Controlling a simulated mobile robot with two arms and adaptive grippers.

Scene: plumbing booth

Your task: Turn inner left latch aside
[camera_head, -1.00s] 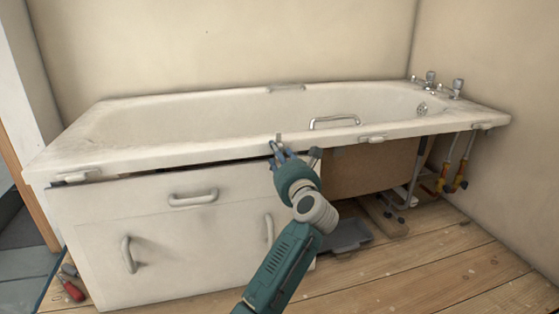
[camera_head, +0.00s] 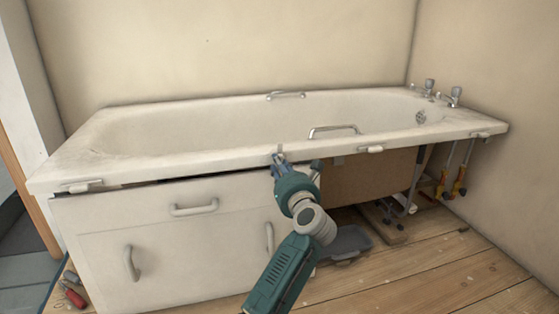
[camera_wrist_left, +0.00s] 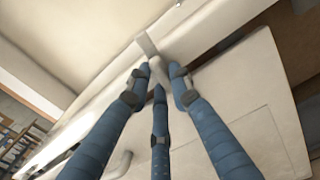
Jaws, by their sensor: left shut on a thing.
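The inner left latch (camera_head: 280,155) is a small grey piece at the front rim of the white bathtub (camera_head: 240,158), above the right part of the white front panel (camera_head: 100,222). My left gripper (camera_head: 292,166) is at the rim with its blue fingers shut on the latch, partly hiding it. In the left wrist view, the pale latch (camera_wrist_left: 147,44) rises beyond the fingertips (camera_wrist_left: 160,74), which close around its lower end. The exact contact is hard to see. My right gripper is not in view.
Other latches sit along the rim, at the far left (camera_head: 82,186), right of my gripper (camera_head: 371,149) and at the far right (camera_head: 480,135). The underside is open on the right, with a grey tray (camera_head: 348,240) and pipes. Red-handled tools (camera_head: 73,295) lie at lower left.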

